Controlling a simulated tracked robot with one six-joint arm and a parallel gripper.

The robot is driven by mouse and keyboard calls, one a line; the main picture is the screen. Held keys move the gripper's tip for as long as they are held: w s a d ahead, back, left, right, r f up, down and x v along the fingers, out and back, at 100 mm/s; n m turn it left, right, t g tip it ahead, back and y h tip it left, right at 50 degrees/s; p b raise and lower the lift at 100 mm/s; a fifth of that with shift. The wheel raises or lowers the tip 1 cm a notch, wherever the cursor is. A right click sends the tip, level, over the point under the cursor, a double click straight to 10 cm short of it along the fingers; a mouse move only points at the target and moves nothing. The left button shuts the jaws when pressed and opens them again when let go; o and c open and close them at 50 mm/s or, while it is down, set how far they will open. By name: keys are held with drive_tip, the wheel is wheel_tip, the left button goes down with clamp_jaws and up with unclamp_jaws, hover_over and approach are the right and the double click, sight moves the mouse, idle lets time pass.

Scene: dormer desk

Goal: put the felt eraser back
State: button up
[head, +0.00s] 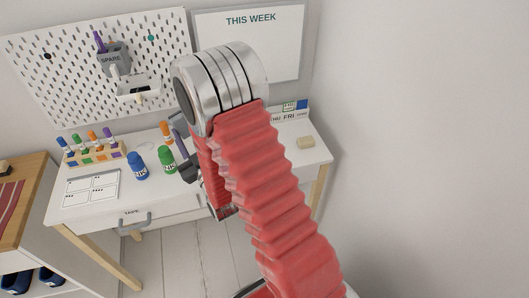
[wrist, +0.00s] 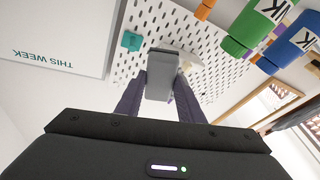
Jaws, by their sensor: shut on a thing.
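The felt eraser (wrist: 160,85) looks like a grey block with a darker grey end. In the wrist view it sits between the two dark fingers of my gripper (wrist: 159,92), which are shut on it. It is held up off the desk, with the pegboard behind it. In the head view my gripper (head: 180,140) is over the desk, left of my red arm, and mostly hidden by it; I cannot make out the eraser clearly there. A white tray (head: 139,92) hangs on the pegboard (head: 60,85) below the grey SPARE cup (head: 113,62).
A marker rack (head: 95,154) stands at left. A whiteboard (head: 285,45) hangs right of the pegboard.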

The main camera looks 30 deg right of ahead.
drive_tip(key=shift+a, duration=0.3)
drive_tip(key=shift+s, duration=0.15)
